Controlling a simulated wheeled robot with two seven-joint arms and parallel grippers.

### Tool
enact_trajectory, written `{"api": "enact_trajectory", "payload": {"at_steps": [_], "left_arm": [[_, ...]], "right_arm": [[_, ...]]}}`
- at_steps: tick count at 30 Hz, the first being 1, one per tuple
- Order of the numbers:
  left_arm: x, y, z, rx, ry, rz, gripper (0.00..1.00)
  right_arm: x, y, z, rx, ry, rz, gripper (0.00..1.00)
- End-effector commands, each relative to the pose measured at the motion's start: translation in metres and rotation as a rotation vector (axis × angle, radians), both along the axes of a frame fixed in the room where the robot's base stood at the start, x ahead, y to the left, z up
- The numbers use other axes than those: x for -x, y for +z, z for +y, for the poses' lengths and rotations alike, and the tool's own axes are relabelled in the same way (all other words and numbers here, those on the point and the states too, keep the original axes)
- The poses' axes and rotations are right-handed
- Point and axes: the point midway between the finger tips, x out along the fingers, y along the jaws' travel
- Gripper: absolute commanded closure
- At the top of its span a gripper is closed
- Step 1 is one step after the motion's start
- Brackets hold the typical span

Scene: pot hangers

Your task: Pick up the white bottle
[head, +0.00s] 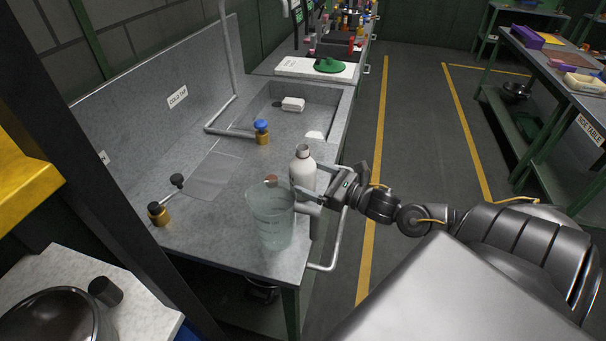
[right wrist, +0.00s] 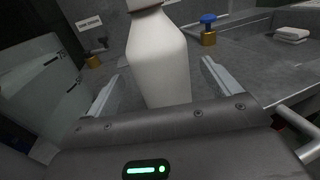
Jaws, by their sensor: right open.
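The white bottle (head: 302,168) stands upright on the grey sink counter, near its right edge, in the head view. In the right wrist view the white bottle (right wrist: 158,58) fills the middle, between the two fingers. My right gripper (head: 306,192) is open at the bottle, one finger on each side of it. The right wrist view shows gaps between the fingers (right wrist: 160,85) and the bottle. A clear jug hides part of the gripper and the bottle's lower part in the head view. My left gripper is not in view.
The clear jug (head: 270,217) stands just left of and in front of the bottle. A blue-topped tap (head: 262,131) and a sink with a white block (head: 293,104) are behind. A metal rail (head: 335,240) runs along the counter's right edge. The floor to the right is open.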

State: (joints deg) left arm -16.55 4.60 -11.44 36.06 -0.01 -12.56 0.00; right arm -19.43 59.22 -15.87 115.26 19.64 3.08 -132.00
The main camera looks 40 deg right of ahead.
Motion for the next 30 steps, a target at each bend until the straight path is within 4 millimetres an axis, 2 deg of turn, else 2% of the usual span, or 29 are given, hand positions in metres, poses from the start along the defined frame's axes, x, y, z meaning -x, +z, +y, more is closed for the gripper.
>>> {"api": "enact_trajectory", "payload": {"at_steps": [5, 15, 25, 30], "left_arm": [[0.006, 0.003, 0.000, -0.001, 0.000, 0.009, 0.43], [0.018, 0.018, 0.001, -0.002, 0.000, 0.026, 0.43], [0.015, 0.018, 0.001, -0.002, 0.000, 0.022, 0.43], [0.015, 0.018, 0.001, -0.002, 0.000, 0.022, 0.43]], "right_arm": [[-0.006, 0.002, 0.002, -0.002, -0.001, -0.002, 0.11], [-0.045, 0.000, 0.014, -0.002, -0.001, -0.002, 0.11], [-0.050, -0.002, 0.017, -0.001, 0.001, 0.001, 0.11], [-0.049, -0.002, 0.016, -0.001, 0.000, 0.001, 0.34]]}}
